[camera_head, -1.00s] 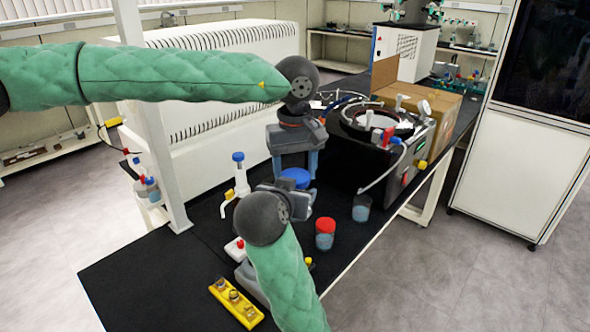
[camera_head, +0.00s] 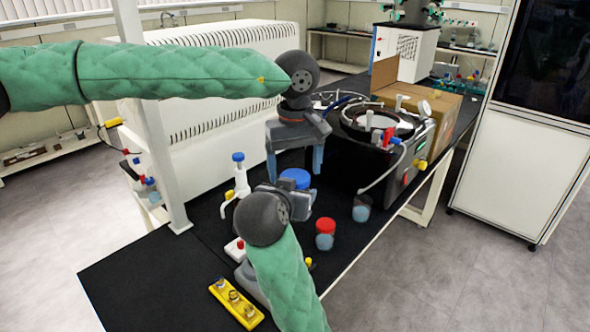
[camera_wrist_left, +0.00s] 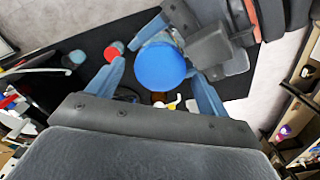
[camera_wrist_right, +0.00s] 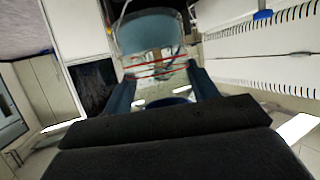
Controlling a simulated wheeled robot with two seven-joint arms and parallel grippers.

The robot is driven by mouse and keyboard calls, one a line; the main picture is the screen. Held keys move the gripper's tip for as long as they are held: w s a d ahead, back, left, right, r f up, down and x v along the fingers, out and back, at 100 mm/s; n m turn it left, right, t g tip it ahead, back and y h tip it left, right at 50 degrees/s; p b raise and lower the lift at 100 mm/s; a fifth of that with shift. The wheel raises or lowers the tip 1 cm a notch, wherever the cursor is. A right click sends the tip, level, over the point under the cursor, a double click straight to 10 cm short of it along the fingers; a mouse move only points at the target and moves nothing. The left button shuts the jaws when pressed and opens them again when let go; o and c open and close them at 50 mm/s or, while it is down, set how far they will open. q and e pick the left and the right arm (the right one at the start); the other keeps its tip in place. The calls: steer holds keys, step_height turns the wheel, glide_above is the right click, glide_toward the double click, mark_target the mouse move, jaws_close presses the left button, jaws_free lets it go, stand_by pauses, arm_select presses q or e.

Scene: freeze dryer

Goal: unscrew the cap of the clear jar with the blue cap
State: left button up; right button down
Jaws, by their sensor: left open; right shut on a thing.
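The clear jar (camera_wrist_right: 150,35) with red lines on its wall is between the fingers of my right gripper (camera_wrist_right: 161,82). The right gripper is shut on the jar. Its blue cap (camera_head: 296,177) faces up in the head view, and it shows as a round blue disc in the left wrist view (camera_wrist_left: 160,66). My left gripper (camera_head: 295,172) is open and points down just above the cap. In the left wrist view its fingers (camera_wrist_left: 158,72) lie on either side of the cap with gaps. In the head view my right gripper hides most of the jar.
A red-capped jar (camera_head: 325,234) and a beaker (camera_head: 361,208) stand to the right on the black bench (camera_head: 130,270). A white bottle with a blue top (camera_head: 240,178) stands left. A yellow holder (camera_head: 236,303) lies in front. The freeze dryer (camera_head: 392,165) is behind right.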

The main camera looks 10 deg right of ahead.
arm_select(q)
step_height(320, 180, up, 3)
steer(key=shift+r, duration=0.2)
steer(key=shift+c, duration=0.3)
steer(key=shift+s+d+r+m, duration=0.2)
steer(key=shift+d+r+m, duration=0.1)
steer(key=shift+r+m, duration=0.9)
steer(key=shift+m, duration=0.1)
steer(key=shift+w+a+r+m, duration=0.2)
steer(key=shift+a+r+m, duration=0.1)
steer(key=shift+r+m, duration=0.15)
steer(key=shift+f, duration=3.9)
steer(key=c, duration=1)
steer(key=shift+n, duration=1.75)
